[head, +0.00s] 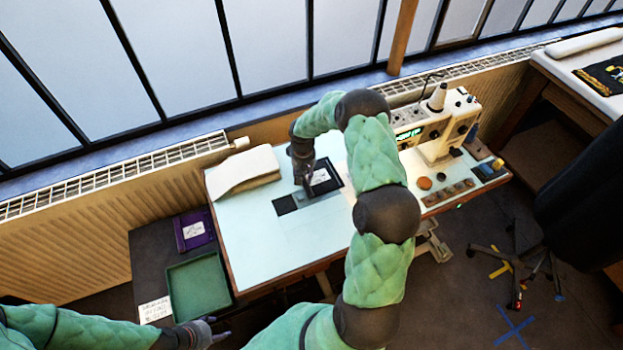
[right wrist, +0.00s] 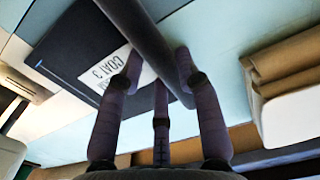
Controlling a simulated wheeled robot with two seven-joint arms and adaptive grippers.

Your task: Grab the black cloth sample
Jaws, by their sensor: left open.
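The black cloth sample (head: 328,181) lies on the pale sewing table (head: 250,230), with a white label on it. In the right wrist view the dark sample (right wrist: 75,45) carries a label reading "COAT 3". My right gripper (head: 305,183) is at the sample's left side, its fingers pointing down. In the right wrist view its fingers (right wrist: 158,75) stand around a dark bar-like shape that crosses over the sample. I cannot tell whether they grip anything. My left gripper (head: 216,331) is open and empty at the lower left, near the green tray.
A folded cream cloth (head: 243,170) lies left of the sample. A sewing machine (head: 440,125) stands at the table's right. A low dark side table holds a green tray (head: 229,296) and a purple labelled sample (head: 192,231). The table's front left is clear.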

